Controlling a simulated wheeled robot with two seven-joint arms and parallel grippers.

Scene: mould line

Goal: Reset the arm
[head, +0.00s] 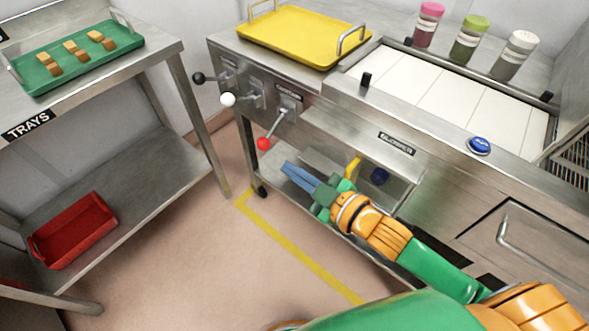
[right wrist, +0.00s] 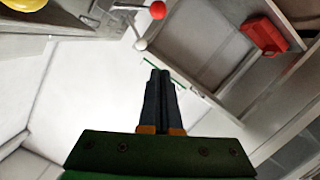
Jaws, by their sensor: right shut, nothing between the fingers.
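My right arm (head: 440,268) reaches in from the lower right in the head view, in front of the steel machine. My right gripper (head: 289,168) has its blue fingers together, with nothing between them. It is in the air below the red-knobbed lever, apart from it. In the right wrist view the dark fingers of the right gripper (right wrist: 160,78) are side by side and empty. My left gripper does not show.
The machine has levers with black, white and red knobs (head: 264,144), a yellow tray (head: 304,38), several bottles and a blue button (head: 479,146). The TRAYS table at left holds a green tray (head: 83,55); a red tray (head: 74,230) lies on its lower shelf. Floor between is clear.

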